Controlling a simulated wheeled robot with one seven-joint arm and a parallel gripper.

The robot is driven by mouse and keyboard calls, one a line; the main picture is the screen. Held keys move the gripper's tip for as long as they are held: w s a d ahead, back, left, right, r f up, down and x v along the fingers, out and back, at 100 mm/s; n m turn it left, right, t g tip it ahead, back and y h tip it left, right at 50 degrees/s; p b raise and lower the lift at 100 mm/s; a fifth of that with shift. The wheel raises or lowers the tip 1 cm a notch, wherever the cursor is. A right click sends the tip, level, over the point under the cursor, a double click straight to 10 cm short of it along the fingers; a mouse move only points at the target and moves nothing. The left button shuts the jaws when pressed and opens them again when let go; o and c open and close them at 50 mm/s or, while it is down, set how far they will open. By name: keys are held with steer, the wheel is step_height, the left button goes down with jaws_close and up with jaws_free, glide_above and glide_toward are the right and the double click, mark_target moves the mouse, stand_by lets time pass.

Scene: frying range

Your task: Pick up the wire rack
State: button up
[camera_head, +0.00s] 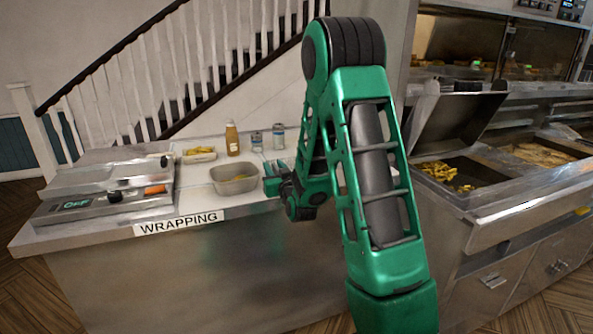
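I cannot make out a wire rack in the head view; my green arm hides part of the wrapping counter and what lies behind it. My gripper (272,182) is over the counter, just right of a grey metal tub (222,184) with a little yellow food in it. The gripper is small and partly hidden by its own wrist, so I cannot see whether its fingers are apart. Nothing is visibly held. I cannot tell whether it touches the tub.
The wrapping counter (205,250) carries a wrapping machine (100,195) at left, a sauce bottle (232,140), two cans (278,136) and a small tray of food (199,158). At right stands the steel frying range (520,215) with chips (445,173) and a raised lid (455,118).

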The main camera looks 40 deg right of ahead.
mark_target(273, 164)
steer(key=x, duration=0.3)
steer(key=shift+d+f, duration=0.1)
steer(key=shift+d, duration=0.1)
jaws_close()
stand_by(1.3)
